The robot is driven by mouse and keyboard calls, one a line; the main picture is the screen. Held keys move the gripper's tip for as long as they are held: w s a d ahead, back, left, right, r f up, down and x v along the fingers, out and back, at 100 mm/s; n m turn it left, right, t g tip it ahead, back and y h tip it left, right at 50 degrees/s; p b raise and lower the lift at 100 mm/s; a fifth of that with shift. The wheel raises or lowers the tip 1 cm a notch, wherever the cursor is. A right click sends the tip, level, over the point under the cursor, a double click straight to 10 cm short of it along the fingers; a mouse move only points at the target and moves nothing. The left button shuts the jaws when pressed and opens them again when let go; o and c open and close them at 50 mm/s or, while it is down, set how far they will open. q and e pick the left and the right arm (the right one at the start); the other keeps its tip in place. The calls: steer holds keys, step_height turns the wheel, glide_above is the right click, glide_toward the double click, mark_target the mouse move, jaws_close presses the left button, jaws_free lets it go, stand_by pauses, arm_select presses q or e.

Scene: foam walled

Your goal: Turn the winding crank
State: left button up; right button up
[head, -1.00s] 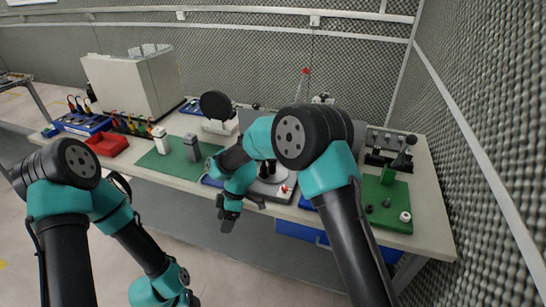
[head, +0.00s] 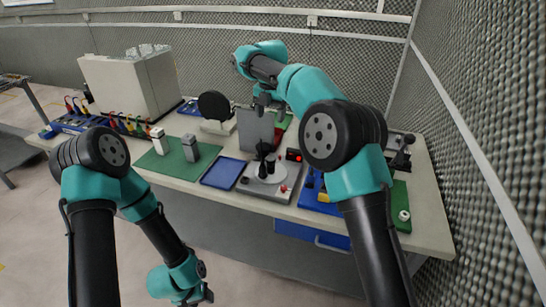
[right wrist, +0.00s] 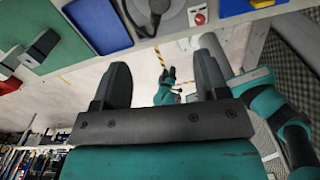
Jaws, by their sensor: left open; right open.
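A dark crank-like part with a black knob (head: 402,157) shows at the right end of the bench, beside a green mat (head: 404,197). My right arm hides most of its stand, so I cannot tell how the handle is turned. My right gripper (head: 262,103) is open and empty, raised over the back of the bench near an upright grey panel, well left of the crank. Its two dark fingers also show apart in the right wrist view (right wrist: 163,88). My left gripper (head: 201,295) is open, low in front of the bench.
A grey device (head: 257,188) with a round plate and red button stands mid-bench, beside a blue tray (head: 222,172). A green mat (head: 165,166) with two small upright blocks lies left. A large pale box (head: 135,85) stands behind. A foam wall bounds the right.

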mark_target(271, 158)
steer(key=shift+f, duration=0.1)
step_height(271, 158, down, 17)
steer(key=shift+f, duration=0.15)
stand_by(0.6)
steer(key=shift+c, duration=0.3)
steer(key=c, duration=0.8)
steer(key=shift+c, duration=0.2)
steer(key=shift+m, duration=0.7)
